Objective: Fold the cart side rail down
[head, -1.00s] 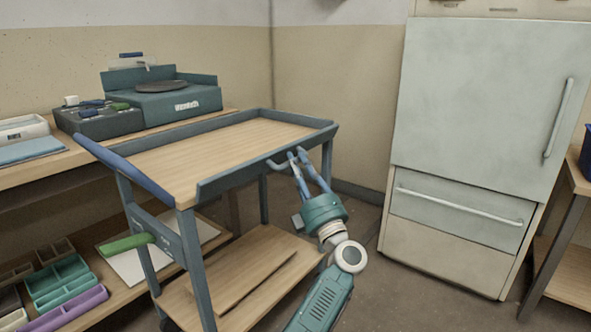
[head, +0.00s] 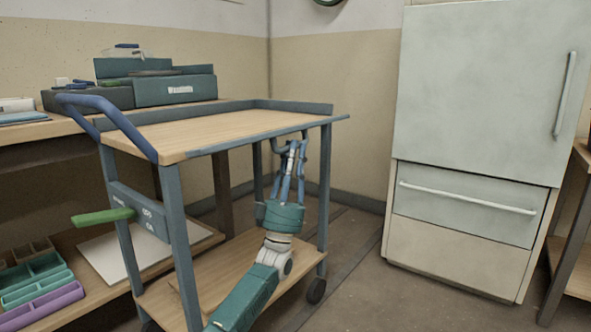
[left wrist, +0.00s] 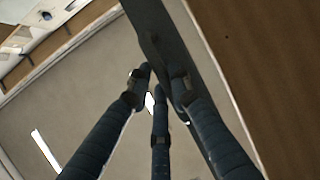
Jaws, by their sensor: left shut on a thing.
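The cart (head: 172,215) stands in the middle of the head view with a wooden top. Its near side rail (head: 265,136) shows as a thin, nearly edge-on blue-grey strip along the top's near edge, no longer standing above it. A blue loop handle (head: 274,147) hangs below the strip. My left gripper (head: 291,152) reaches up from below and is shut on this handle. In the left wrist view, my fingers (left wrist: 158,88) close in beside the dark rail (left wrist: 172,45); the exact grip is hard to see. My right gripper is not in view.
A green lever (head: 103,216) sticks out from the cart's left end, below the blue push handle (head: 112,112). A workbench (head: 30,130) with equipment stands behind, at left. A fridge (head: 480,130) stands at right. Floor between cart and fridge is clear.

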